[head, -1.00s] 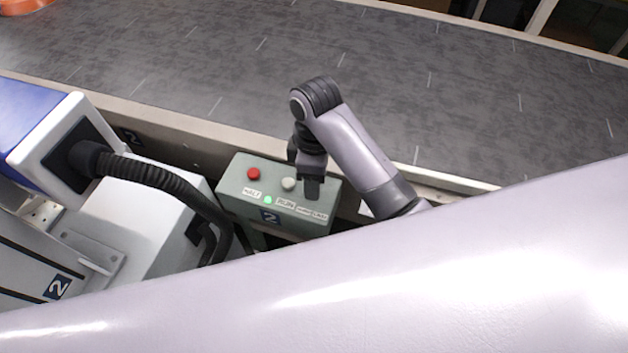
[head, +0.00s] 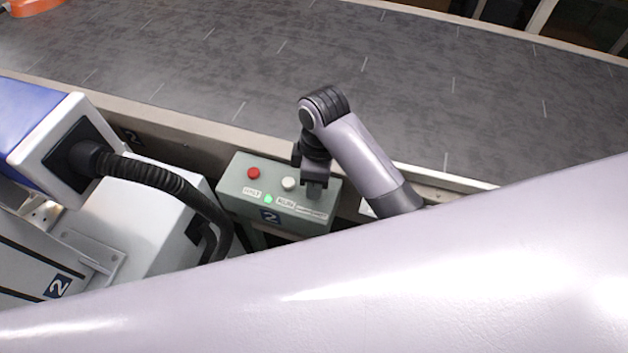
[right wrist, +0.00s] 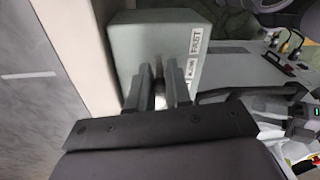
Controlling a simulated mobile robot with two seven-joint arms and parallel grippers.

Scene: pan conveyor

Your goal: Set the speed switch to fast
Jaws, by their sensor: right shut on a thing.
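The green-grey control box (head: 235,202) stands beside the conveyor in the head view, with a red button (head: 253,173), a white button (head: 289,183) and a lit green lamp (head: 268,199). My right gripper (head: 314,188) is at the box's right end, over the speed switch, which it hides in this view. In the right wrist view, the fingers of this gripper (right wrist: 160,88) straddle a small dark piece, seemingly the switch lever, and are shut on it. A label reading FAST (right wrist: 194,41) is beside it on the box. The switch's setting is not clear. My left gripper is not visible.
The dark conveyor belt (head: 400,75) runs behind the box, with an orange object (head: 35,8) at the far left. A machine with a black hose (head: 165,183) stands left of the box. A pale rail (head: 185,122) edges the belt.

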